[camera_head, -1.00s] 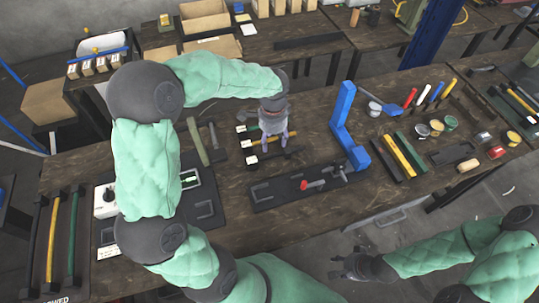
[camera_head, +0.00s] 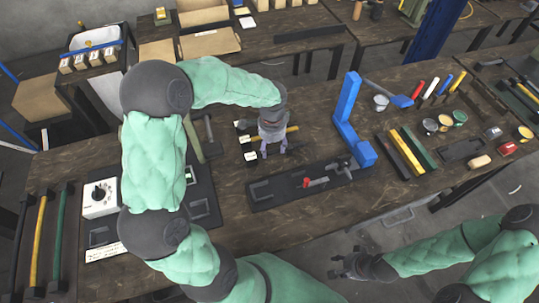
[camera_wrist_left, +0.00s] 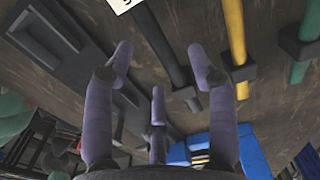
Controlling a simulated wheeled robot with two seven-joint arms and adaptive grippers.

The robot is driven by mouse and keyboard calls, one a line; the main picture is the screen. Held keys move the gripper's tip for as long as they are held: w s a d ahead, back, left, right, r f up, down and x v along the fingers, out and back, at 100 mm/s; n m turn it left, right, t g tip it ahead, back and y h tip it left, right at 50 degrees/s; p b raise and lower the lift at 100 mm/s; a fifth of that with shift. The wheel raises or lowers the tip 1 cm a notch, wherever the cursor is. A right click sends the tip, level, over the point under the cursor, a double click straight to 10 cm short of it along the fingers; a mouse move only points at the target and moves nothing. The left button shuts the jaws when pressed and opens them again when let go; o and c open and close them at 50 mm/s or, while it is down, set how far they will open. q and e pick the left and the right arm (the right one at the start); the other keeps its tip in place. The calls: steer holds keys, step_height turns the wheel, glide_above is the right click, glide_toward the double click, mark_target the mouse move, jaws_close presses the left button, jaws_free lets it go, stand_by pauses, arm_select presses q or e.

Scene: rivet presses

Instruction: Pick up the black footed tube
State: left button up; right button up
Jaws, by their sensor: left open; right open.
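A black footed tube (camera_head: 257,157) lies on the table, nearest of a short row of labelled tubes. It also shows in the left wrist view as a dark bar (camera_wrist_left: 160,42) running up the picture. My left gripper (camera_head: 274,153) points down over it, with its purple fingers open. In the left wrist view the fingers (camera_wrist_left: 158,65) spread on both sides of the black tube, with nothing held between them. Whether they touch it I cannot tell. A yellow tube (camera_wrist_left: 235,30) and a green tube (camera_wrist_left: 303,55) lie beside it. My right gripper (camera_head: 350,264) is open and empty off the front edge.
A dark tray with a red-handled part (camera_head: 306,182) lies in front of the row. A blue angled post (camera_head: 346,100) stands to the right. Another rack of black, yellow (camera_head: 39,240) and green tubes is at the far left. A white dial box (camera_head: 99,198) stands near it.

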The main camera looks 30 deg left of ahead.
mark_target(270, 153)
arm_select(q)
steer(key=f, duration=0.1)
steer(key=f+b, duration=0.2)
steer(key=f, duration=0.1)
steer(key=shift+s+a, duration=0.15)
steer(key=shift+s, duration=0.1)
steer(key=shift+f, duration=0.35)
steer(key=shift+r, duration=0.1)
jaws_close()
steer(key=shift+r, duration=0.1)
